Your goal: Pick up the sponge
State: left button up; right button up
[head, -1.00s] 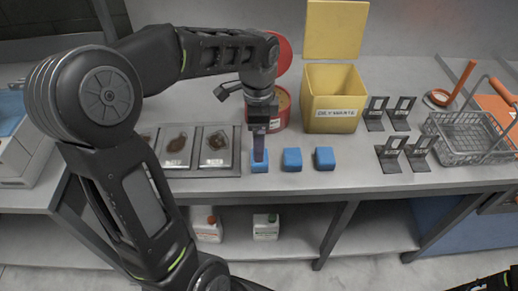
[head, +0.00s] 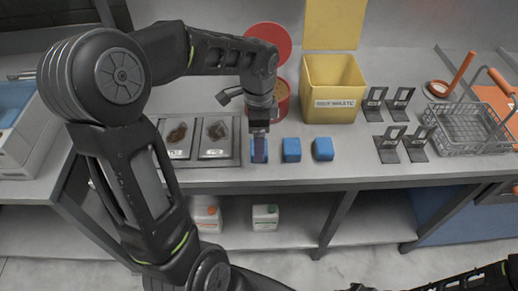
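Three blue sponges stand in a row near the counter's front edge: the left one (head: 266,152), the middle one (head: 291,150) and the right one (head: 323,149). My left gripper (head: 259,158) points straight down at the left sponge, and its fingers overlap that sponge in the head view. The near finger hides part of the sponge and the far finger is hidden, so I cannot tell whether they grip it. The left sponge appears at counter height. My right arm shows only at the lower right corner; its fingertips are not visible.
A yellow waste bin (head: 334,103) with a raised lid stands behind the sponges, beside a red round container (head: 281,98). Sample trays (head: 215,139) lie close left of my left gripper. Black stands (head: 388,143) and a wire basket (head: 468,132) are at the right.

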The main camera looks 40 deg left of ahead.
pick_arm(q)
notch_tip(320, 180, down, 4)
jog(key=shift+f, duration=0.1)
jog(key=shift+d, duration=0.1)
jog(key=shift+c, duration=0.2)
dwell(0.3)
jog(key=c, duration=1.4)
notch_tip(320, 180, up, 10)
jog(key=shift+r, duration=0.1)
dwell(0.4)
